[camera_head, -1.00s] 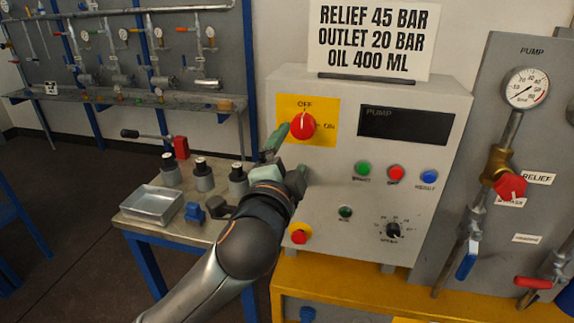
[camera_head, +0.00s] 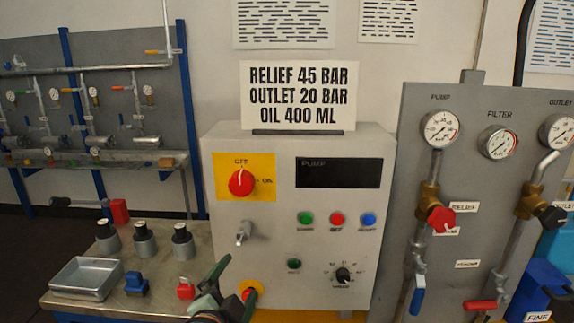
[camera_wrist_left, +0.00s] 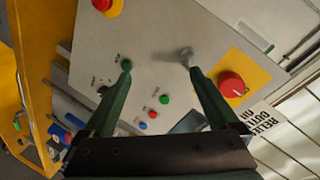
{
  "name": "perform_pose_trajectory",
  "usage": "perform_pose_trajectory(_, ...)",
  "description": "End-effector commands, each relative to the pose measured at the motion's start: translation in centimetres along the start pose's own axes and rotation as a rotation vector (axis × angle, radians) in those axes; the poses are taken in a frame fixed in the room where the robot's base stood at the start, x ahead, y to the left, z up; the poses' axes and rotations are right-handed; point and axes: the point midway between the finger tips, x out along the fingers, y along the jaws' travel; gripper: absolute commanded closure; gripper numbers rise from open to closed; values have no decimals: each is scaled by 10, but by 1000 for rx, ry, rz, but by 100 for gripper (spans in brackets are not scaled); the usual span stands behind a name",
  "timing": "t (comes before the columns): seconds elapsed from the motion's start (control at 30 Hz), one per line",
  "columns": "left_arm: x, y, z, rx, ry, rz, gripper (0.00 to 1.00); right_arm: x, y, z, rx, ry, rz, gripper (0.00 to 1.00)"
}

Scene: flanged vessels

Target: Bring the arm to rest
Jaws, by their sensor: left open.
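My left gripper (camera_head: 236,280) is low in the head view, in front of the lower left of the grey pump cabinet (camera_head: 290,240). Its green fingers are apart with nothing between them; the open gripper also shows in the left wrist view (camera_wrist_left: 157,62). The red rotary switch (camera_head: 242,183) on its yellow plate is above the gripper and apart from it, its pointer up toward OFF. The switch also shows in the wrist view (camera_wrist_left: 231,84). Most of my left arm is below the frame. My right gripper is not in view.
A small silver fitting (camera_head: 244,233) sticks out below the switch, near the gripper. A red button (camera_head: 249,294) is partly behind the fingers. A side table (camera_head: 60,305) at left holds a metal tray (camera_head: 86,278) and grey vessels (camera_head: 145,240). Valve pipes (camera_head: 428,230) stand at right.

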Motion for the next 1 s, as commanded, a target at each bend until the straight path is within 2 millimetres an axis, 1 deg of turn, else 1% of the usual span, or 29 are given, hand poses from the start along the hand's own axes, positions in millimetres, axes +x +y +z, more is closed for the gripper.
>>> perform_pose_trajectory(0.03, 2, 30, 22, -66, -25, 63, 6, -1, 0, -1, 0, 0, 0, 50)
perform_pose_trajectory(0.07, 2, 45, 33, -108, -35, 94, 6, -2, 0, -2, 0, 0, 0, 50)
perform_pose_trajectory(0.1, 1, 65, 49, -165, -49, 131, 6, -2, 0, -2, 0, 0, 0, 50)
perform_pose_trajectory(0.17, -4, 96, 72, -253, -76, 185, 6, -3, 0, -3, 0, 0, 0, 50)
perform_pose_trajectory(0.2, -9, 117, 88, -313, -98, 217, 6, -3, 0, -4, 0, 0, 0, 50)
perform_pose_trajectory(0.27, -20, 146, 113, -405, -134, 259, 6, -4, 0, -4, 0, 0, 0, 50)
perform_pose_trajectory(0.3, -30, 165, 129, -467, -161, 284, 6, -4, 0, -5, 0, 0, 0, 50)
perform_pose_trajectory(0.37, -47, 193, 153, -560, -205, 313, 6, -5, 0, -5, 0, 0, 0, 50)
perform_pose_trajectory(0.4, -60, 209, 169, -618, -235, 328, 6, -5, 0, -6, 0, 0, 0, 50)
perform_pose_trajectory(0.47, -79, 231, 189, -700, -279, 343, 6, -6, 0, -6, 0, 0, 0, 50)
perform_pose_trajectory(0.5, -92, 243, 202, -749, -306, 348, 6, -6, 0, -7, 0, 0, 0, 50)
perform_pose_trajectory(0.6, -120, 264, 226, -843, -363, 351, 6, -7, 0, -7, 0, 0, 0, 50)
perform_pose_trajectory(0.7, -138, 276, 240, -898, -398, 348, 6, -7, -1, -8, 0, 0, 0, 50)
perform_pose_trajectory(0.8, -145, 281, 245, -921, -411, 345, 6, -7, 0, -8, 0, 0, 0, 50)
perform_pose_trajectory(0.97, -145, 281, 246, -923, -411, 344, 6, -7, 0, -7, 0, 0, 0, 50)
perform_pose_trajectory(1.0, -145, 281, 246, -923, -411, 344, 8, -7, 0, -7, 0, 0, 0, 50)
